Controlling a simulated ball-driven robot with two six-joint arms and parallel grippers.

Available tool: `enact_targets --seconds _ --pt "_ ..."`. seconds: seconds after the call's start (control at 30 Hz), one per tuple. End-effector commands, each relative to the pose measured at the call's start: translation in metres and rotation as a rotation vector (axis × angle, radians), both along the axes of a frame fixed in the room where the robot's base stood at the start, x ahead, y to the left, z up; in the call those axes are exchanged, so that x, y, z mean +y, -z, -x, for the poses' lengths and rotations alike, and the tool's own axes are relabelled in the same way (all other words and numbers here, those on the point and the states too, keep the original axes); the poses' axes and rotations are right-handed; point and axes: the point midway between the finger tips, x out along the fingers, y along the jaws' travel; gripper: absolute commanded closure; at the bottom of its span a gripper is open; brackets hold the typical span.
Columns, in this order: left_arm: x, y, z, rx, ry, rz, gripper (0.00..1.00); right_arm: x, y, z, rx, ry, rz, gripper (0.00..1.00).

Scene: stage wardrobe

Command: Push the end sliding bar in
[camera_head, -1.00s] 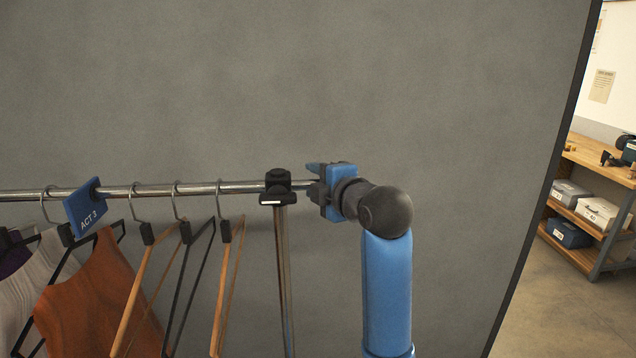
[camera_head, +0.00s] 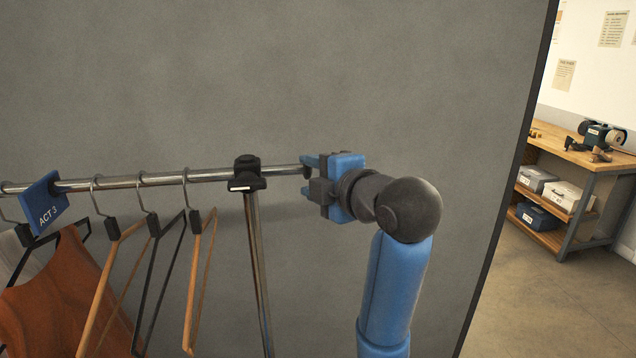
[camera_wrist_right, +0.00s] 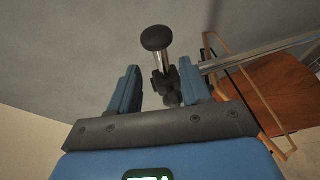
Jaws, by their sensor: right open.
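The end sliding bar (camera_head: 281,171) is a thin chrome rod coming out of the right side of the black post-top clamp (camera_head: 247,172). In the wrist view its round black end knob (camera_wrist_right: 156,38) and a short length of chrome show between my fingers. My right gripper (camera_head: 309,175) is open at the bar's outer end, with one finger above and one below it in the head view. In the wrist view the right gripper (camera_wrist_right: 159,70) has a gap on both sides of the bar. Whether a finger touches the knob is unclear. My left gripper is out of view.
The chrome rail (camera_head: 120,182) carries several hangers, a blue ACT 3 tag (camera_head: 42,206) and an orange garment (camera_head: 65,290) at left. A chrome post (camera_head: 259,275) stands below the clamp. A grey panel (camera_head: 300,70) is behind. A workbench (camera_head: 585,160) is far right.

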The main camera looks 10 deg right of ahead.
Motion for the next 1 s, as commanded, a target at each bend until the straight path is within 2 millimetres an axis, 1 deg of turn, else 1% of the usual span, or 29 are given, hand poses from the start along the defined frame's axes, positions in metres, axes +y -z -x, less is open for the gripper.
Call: enact_targets --seconds 0.03,0.17,0.47,0.57,0.67,0.7,0.77,0.8,0.87,0.93,1.0 --pt "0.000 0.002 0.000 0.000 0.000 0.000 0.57 -0.002 -0.001 0.004 -0.003 0.001 0.000 0.53" --pt "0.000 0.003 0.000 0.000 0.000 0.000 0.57 -0.005 -0.002 0.012 -0.001 0.001 0.001 0.53" --pt "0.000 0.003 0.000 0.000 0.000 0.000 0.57 -0.005 -0.002 0.013 0.001 0.001 0.001 0.53" --pt "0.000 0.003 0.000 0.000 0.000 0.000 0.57 -0.005 -0.003 0.013 -0.002 0.002 -0.004 0.66" --pt "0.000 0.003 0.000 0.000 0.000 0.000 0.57 -0.005 -0.008 0.012 -0.017 0.008 -0.040 0.82" --pt "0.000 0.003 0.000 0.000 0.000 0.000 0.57 -0.005 -0.012 0.011 -0.031 0.012 -0.069 0.88" --pt "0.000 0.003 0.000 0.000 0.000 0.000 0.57 -0.005 -0.020 0.009 -0.058 0.020 -0.129 0.97" --pt "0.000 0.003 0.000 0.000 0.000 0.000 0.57 -0.005 -0.027 0.008 -0.082 0.025 -0.182 1.00" --pt "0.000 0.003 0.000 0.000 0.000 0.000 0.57 -0.006 -0.037 0.006 -0.120 0.031 -0.275 1.00" --pt "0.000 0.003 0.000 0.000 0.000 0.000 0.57 -0.008 -0.049 0.004 -0.169 0.033 -0.404 1.00" --pt "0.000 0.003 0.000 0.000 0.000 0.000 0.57 -0.012 -0.054 0.001 -0.214 0.032 -0.536 1.00"
